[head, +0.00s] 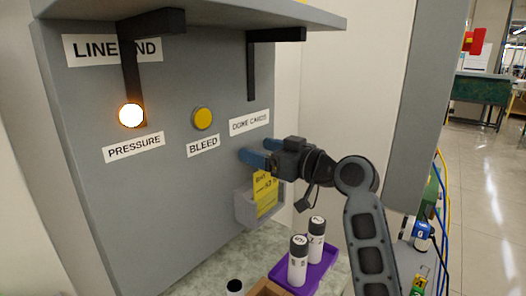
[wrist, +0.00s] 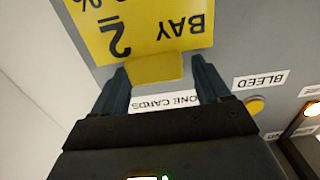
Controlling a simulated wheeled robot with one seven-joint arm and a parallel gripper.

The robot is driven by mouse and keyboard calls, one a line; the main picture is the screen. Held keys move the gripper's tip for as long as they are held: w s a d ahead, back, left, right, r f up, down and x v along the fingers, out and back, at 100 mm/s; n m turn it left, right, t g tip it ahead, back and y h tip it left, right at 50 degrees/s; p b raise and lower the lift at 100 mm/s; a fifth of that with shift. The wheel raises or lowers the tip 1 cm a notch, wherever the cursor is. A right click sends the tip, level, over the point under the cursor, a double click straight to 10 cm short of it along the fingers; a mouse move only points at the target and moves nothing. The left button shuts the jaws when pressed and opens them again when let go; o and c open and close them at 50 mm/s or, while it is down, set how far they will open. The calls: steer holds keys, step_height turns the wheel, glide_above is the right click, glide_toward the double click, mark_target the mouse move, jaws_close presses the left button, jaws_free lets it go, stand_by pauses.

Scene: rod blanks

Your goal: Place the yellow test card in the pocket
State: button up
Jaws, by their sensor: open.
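The yellow test card (head: 264,190) stands upright at the grey wall pocket (head: 244,208), its lower part within the pocket's outline. In the wrist view the card (wrist: 150,28) shows upside down, with "BAY 2" and a narrow yellow tab. My gripper (head: 258,152) is open just above the card, beneath the cards label. In the wrist view its two blue fingers (wrist: 160,70) stand apart on either side of the tab, with gaps visible. The card's bottom edge and the pocket's inside are hard to make out.
A grey panel carries a lit PRESSURE lamp (head: 131,115), a yellow BLEED button (head: 203,118) and black brackets (head: 130,70). Below, a purple tray (head: 318,272) holds two white, dark-capped cylinders (head: 298,262). An open brown box (head: 266,288) is beside it.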

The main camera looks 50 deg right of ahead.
steer(key=s+b, duration=0.2)
steer(key=s, duration=1)
steer(key=shift+d+r, duration=0.2)
steer(key=shift+r, duration=0.15)
